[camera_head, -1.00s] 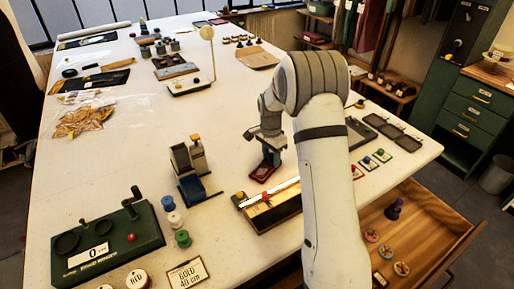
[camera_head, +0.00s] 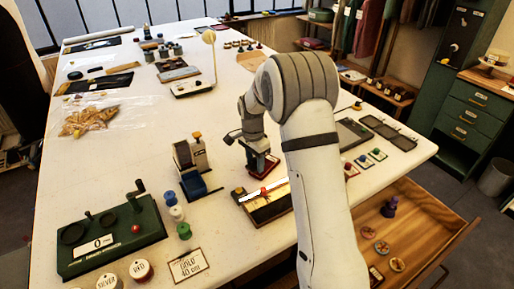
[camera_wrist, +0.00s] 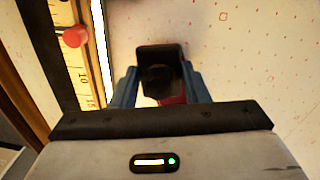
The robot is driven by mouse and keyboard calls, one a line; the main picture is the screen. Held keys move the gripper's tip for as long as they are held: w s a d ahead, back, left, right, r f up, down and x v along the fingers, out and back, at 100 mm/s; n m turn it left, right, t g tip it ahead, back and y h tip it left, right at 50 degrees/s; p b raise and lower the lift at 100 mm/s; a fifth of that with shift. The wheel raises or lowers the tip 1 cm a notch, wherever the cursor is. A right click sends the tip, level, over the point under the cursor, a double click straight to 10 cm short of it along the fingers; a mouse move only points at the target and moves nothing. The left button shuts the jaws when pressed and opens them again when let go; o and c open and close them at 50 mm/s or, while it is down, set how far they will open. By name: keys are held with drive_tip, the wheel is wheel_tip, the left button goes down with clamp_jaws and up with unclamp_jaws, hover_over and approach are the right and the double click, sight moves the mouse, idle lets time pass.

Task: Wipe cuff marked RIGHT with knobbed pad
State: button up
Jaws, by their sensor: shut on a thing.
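My gripper (camera_head: 258,153) is low over the middle of the table, just behind the ruler tray. In the wrist view its two blue fingers (camera_wrist: 160,88) are shut on a dark block-like piece with a round dark knob and a red part below, seemingly the knobbed pad (camera_wrist: 160,54). In the head view a dark red base (camera_head: 267,163) shows under the fingers. I cannot tell whether it touches the table. I cannot make out a cuff marked RIGHT in either view; my arm hides part of the table.
The ruler tray (camera_head: 266,205) with a red knob is close in front of the gripper. A grey stand with a blue base (camera_head: 193,187) is to the left. Small knobbed cards (camera_head: 363,161) lie at the right. An open drawer (camera_head: 425,215) juts out at lower right.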

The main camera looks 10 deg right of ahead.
drive_tip(key=shift+d+r+p, duration=0.15)
drive_tip(key=shift+r+p, duration=1.1)
drive_tip(key=shift+r, duration=1.45)
drive_tip(key=shift+f, duration=0.1)
